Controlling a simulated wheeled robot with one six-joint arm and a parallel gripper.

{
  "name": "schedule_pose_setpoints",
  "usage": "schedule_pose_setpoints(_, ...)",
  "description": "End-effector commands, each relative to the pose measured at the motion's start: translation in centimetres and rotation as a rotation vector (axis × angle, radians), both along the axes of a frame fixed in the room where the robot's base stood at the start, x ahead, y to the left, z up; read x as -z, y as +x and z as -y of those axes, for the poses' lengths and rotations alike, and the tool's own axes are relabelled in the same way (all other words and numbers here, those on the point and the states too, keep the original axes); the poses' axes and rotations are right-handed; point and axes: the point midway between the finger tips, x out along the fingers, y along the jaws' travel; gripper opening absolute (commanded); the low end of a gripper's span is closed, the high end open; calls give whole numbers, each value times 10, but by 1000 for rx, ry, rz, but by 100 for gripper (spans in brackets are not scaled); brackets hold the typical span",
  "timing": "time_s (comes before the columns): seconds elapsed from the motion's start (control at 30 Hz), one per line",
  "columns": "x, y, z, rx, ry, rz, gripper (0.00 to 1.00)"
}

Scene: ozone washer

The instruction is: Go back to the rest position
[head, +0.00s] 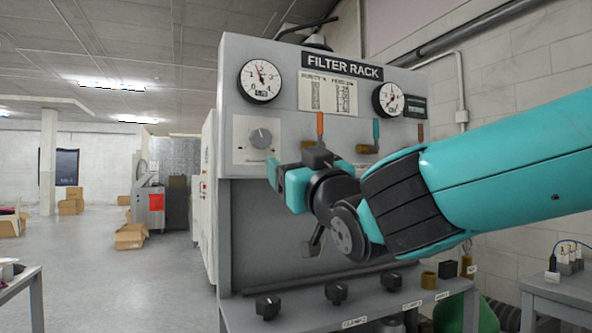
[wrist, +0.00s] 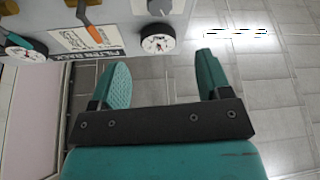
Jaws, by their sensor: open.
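My gripper (head: 298,172) is in front of the grey filter rack (head: 350,60), near its left side, below the selector dial (head: 261,138). In the wrist view my gripper (wrist: 162,76) has its two teal fingers wide apart, with nothing between them. Floor shows in the gap. The rack appears upside down at the top left of the wrist view, with a gauge (wrist: 157,38) above the gap between the fingers. My arm comes in from the right and hides part of the rack's lower front.
The rack has gauges, an orange lever (head: 320,124) and a teal lever (head: 376,132). Black knobs (head: 336,292) line its lower shelf. Tables stand at left and right edges. Cardboard boxes (head: 130,237) lie on the floor at left, where there is open room.

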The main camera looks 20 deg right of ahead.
Motion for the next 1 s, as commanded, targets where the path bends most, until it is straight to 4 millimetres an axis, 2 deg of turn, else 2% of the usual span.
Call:
schedule_pose_setpoints(0.27,0,0,0,0,0,-1,71)
schedule_pose_setpoints(0.37,8,2,-1,-9,8,-51,71)
schedule_pose_setpoints(0.47,35,6,-5,-38,28,-218,71)
schedule_pose_setpoints(0.57,85,-2,-16,-100,48,-506,71)
schedule_pose_setpoints(0.6,108,-12,-23,-134,48,-641,71)
schedule_pose_setpoints(0.67,142,-33,-34,-189,39,-850,71)
schedule_pose_setpoints(0.7,163,-52,-41,-229,26,-985,71)
schedule_pose_setpoints(0.77,188,-85,-49,-290,-3,-1178,71)
schedule_pose_setpoints(0.8,201,-107,-54,-332,-29,-1294,71)
schedule_pose_setpoints(0.9,221,-161,-60,-426,-100,-1535,71)
schedule_pose_setpoints(1.0,229,-201,-60,-497,-168,-1697,71)
